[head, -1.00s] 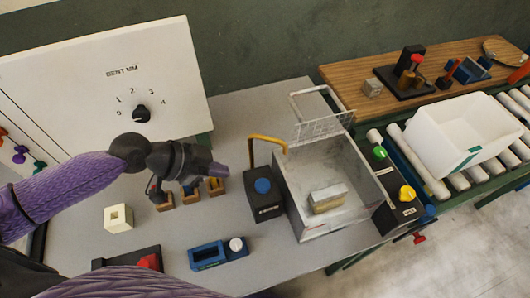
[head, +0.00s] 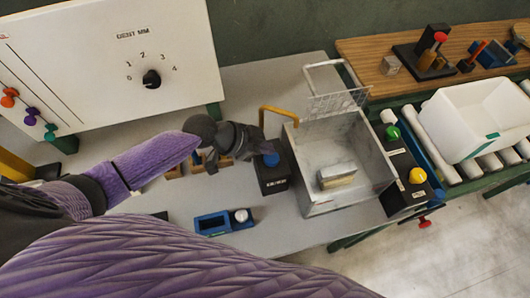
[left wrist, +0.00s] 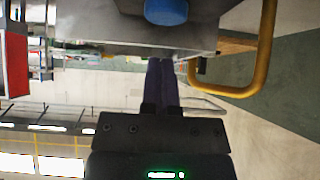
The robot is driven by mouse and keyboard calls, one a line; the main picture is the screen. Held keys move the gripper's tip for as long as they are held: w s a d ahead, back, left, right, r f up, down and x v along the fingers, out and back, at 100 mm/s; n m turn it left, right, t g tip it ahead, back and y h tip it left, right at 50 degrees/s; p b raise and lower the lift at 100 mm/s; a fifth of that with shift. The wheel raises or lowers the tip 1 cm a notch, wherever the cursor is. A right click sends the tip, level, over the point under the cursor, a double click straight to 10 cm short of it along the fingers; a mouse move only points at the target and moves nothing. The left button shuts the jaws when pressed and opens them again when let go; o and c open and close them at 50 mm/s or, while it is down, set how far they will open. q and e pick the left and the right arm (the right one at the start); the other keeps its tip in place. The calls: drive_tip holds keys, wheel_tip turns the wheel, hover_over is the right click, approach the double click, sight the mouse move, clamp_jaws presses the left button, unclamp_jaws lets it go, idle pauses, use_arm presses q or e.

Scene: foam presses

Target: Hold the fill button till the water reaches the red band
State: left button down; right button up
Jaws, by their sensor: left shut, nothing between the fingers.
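The black box (head: 273,182) carries a blue button (head: 271,159) on top and a yellow spout pipe (head: 277,110) that bends toward the clear-walled tank (head: 360,191). A pale block (head: 337,176) sits in the tank. I cannot make out a water level or a red band. My left gripper (head: 260,141) is shut and empty, just behind and left of the blue button in the head view. In the left wrist view, its closed fingers (left wrist: 165,72) point toward the box, with the blue button (left wrist: 166,11) at the top edge. My right gripper is not in view.
A wire mesh rack (head: 338,102) stands at the tank's back edge. Right of the tank is a black panel with green (head: 393,132) and yellow (head: 417,175) knobs. A blue tray (head: 213,223) lies in front. The dial board (head: 110,70) stands at the back left.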

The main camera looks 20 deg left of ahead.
sight(275, 157)
use_arm(q)
drive_tip(key=shift+f, duration=1.5)
drive_tip(key=shift+a, duration=0.1)
